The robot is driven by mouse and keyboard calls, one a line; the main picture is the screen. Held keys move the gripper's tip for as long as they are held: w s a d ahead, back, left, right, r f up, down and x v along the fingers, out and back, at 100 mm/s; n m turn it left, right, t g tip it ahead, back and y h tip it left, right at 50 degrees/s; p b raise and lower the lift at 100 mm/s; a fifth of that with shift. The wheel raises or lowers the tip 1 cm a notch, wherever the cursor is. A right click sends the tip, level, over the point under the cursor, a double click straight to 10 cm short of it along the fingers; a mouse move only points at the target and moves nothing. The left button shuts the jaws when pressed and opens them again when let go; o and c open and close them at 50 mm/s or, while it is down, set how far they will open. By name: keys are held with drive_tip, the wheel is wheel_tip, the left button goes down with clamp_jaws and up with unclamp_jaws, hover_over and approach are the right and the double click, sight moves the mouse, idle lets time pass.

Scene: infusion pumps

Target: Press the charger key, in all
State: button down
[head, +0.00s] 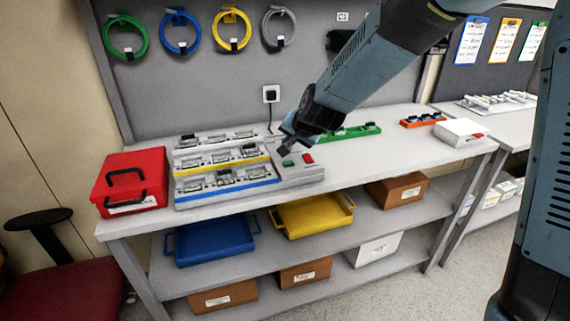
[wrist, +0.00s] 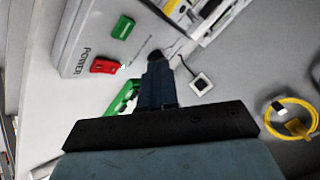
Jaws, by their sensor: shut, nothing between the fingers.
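The charger (head: 300,174) is a pale unit on the bench with rows of bays. Its plain right end carries a green key (head: 288,163) and a red key (head: 308,158). In the wrist view the green key (wrist: 122,27) and the red key (wrist: 104,65) stand clear of my fingers, with the word POWER printed beside them. My gripper (head: 284,149) is shut and empty, near the charger's right end just behind the green key in the head view. Its closed fingertips (wrist: 157,58) show right of both keys in the wrist view. I see no contact with either key.
A red case (head: 130,182) stands left of the charger. A green strip (head: 352,132) lies behind, right of it. A wall socket (head: 271,93) with a cable is above. A white box (head: 460,132) stands at the right. The bench front right of the charger is clear.

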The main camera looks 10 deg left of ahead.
sight(290, 164)
drive_tip(key=shift+f, duration=2.25)
drive_tip(key=shift+f, duration=0.15)
idle(0.4)
drive_tip(key=shift+f, duration=0.2)
drive_tip(key=shift+f, duration=0.4)
idle(0.8)
drive_tip(key=shift+r, duration=0.85)
drive_tip(key=shift+r, duration=2.5)
